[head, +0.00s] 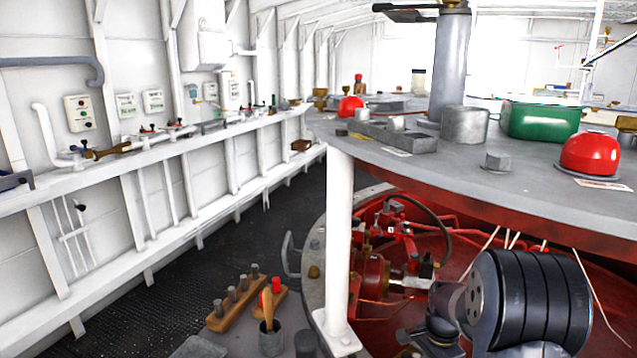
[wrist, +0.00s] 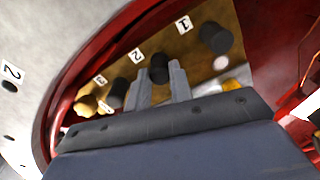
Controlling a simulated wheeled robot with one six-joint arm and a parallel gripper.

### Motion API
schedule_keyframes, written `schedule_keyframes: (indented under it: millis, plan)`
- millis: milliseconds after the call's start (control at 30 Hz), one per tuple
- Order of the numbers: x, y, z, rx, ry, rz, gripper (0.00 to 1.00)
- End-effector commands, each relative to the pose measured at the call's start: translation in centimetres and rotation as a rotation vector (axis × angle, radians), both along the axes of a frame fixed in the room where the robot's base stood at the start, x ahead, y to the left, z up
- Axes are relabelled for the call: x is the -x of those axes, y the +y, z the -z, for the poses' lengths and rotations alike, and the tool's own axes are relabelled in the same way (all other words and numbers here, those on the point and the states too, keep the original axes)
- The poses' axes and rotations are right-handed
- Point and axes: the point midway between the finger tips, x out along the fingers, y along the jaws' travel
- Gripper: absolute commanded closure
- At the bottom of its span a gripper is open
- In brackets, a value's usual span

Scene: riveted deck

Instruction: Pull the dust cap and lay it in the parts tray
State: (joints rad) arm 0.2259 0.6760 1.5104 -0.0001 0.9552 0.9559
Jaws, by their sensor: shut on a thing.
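In the wrist view, my gripper (wrist: 163,78) is shut on a black dust cap (wrist: 158,67) beside the label 2. The cap sits between the fingertips, over the brass-coloured panel. I cannot tell whether it is still on its fitting. Another black cap (wrist: 214,38) is by label 1, and a further one (wrist: 119,92) is by label 3. In the head view, a grey tray (head: 425,144) with small pieces in it lies on the round grey top and may be the parts tray. The gripper's fingers do not show in the head view.
A red wall surrounds the brass panel (wrist: 195,85). In the head view, a red dome (head: 589,153), a green box (head: 540,121) and a grey cylinder (head: 465,126) stand on the round top. A white post (head: 340,240) supports it. The dark floor at left is clear.

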Motion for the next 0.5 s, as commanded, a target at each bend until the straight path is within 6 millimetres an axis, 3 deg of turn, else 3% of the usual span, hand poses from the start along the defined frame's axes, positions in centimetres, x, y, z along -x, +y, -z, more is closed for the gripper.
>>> schedule_keyframes:
  millis: [133, 500]
  plan:
    - [0.00, 0.00, 0.00, 0.000, 0.000, 0.000, 1.00]
    - [-0.01, -0.01, -0.70, 0.000, -0.001, 0.000, 1.00]
